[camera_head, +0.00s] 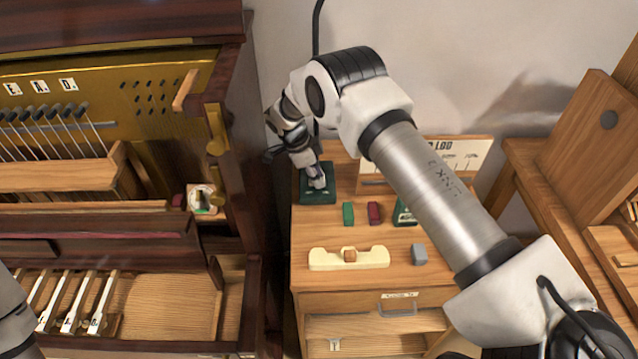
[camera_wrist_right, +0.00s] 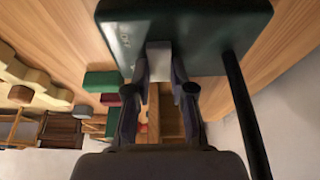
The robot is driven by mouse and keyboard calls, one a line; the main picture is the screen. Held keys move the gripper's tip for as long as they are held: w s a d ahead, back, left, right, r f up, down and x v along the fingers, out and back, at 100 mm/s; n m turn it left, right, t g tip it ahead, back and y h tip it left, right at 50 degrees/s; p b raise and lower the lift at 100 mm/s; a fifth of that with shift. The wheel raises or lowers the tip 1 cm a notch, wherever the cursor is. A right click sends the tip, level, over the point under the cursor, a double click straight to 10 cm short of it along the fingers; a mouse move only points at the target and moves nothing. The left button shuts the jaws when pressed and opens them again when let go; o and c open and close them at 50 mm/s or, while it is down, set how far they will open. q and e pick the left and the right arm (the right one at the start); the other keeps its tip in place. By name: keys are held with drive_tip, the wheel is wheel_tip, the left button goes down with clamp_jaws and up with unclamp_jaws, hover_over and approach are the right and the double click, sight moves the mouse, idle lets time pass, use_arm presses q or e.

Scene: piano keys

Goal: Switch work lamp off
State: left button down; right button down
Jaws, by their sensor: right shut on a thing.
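The dark green lamp base (camera_head: 313,195) sits at the back left of the wooden cabinet top; it also shows at the top of the right wrist view (camera_wrist_right: 205,22). A light grey switch piece (camera_wrist_right: 158,60) sticks out of it. My right gripper (camera_head: 316,178) reaches down over the base, its fingers shut on the grey switch piece between the tips. The gripper covers much of the switch in the head view. A black stem (camera_head: 316,30) rises behind my arm; the lamp's head is not seen. My left gripper is outside the view.
On the cabinet top lie a green block (camera_head: 348,214), a dark red block (camera_head: 374,212), a grey block (camera_head: 419,254) and a cream holder (camera_head: 330,259). An open piano (camera_head: 235,200) stands close on the left. A wooden stand (camera_head: 570,150) is on the right.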

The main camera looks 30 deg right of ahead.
drive_tip(key=c, duration=1)
unclamp_jaws()
wheel_tip(320, 180, up, 10)
drive_tip(key=shift+f, duration=0.1)
